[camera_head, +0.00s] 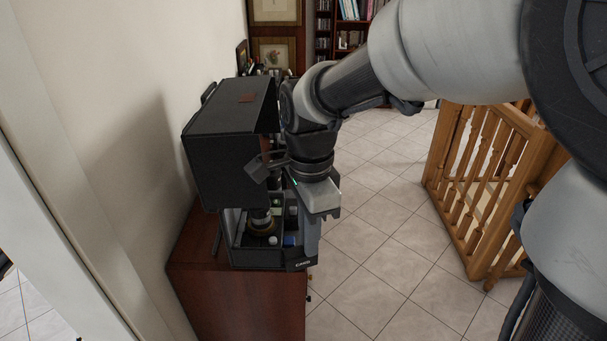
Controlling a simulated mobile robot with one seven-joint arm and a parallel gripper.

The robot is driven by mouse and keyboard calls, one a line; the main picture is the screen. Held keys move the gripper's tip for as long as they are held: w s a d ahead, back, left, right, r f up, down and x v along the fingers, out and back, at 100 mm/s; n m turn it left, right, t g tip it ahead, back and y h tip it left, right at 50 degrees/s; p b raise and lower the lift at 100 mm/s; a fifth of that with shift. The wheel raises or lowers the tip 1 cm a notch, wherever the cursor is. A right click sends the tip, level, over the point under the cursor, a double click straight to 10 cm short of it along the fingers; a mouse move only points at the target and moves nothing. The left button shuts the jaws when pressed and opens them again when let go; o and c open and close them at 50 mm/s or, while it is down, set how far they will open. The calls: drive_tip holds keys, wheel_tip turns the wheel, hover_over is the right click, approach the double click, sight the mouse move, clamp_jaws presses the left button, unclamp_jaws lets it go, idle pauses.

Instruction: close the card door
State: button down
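A black box (225,160) stands on a wooden cabinet against the left wall. Below its dark upper part, an open lower section (262,232) shows compartments with small items in them. A small pale label, too small to read surely, is at its lower front right corner. A grey upright panel (308,243) stands at the right side of this section; I cannot tell surely if it is the card door. My gripper (325,217) points down just above this panel, at the box's right. Whether they touch is unclear. Its finger opening is not clear.
The wooden cabinet (240,300) carries the box close to the wall. A wooden railing (485,180) stands at the right. Bookshelves (340,25) are at the back. Tiled floor (385,250) lies clear between cabinet and railing.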

drive_tip(key=shift+w+n, duration=0.1)
drive_tip(key=shift+n, duration=0.2)
drive_tip(key=n, duration=0.1)
drive_tip(key=w+n, duration=0.1)
drive_tip(key=n, duration=0.1)
drive_tip(key=shift+w+a, duration=0.15)
drive_tip(key=shift+w, duration=0.1)
drive_tip(key=n, duration=0.1)
drive_tip(key=w+n+p, duration=0.1)
drive_tip(key=n, duration=0.1)
drive_tip(key=shift+a, duration=0.25)
drive_tip(key=shift+w+a+n+p, duration=0.2)
drive_tip(key=shift+w+a+n, duration=0.1)
drive_tip(key=shift+n, duration=0.65)
drive_tip(key=shift+w+a+n+p, duration=0.15)
drive_tip(key=shift+w+a+n, duration=0.15)
drive_tip(key=shift+n, duration=0.7)
drive_tip(key=shift+w+a+n+p, duration=0.25)
drive_tip(key=shift+w+n, duration=0.1)
drive_tip(key=shift+n, duration=0.6)
drive_tip(key=c, duration=1.8)
unclamp_jaws()
drive_tip(key=shift+o, duration=0.2)
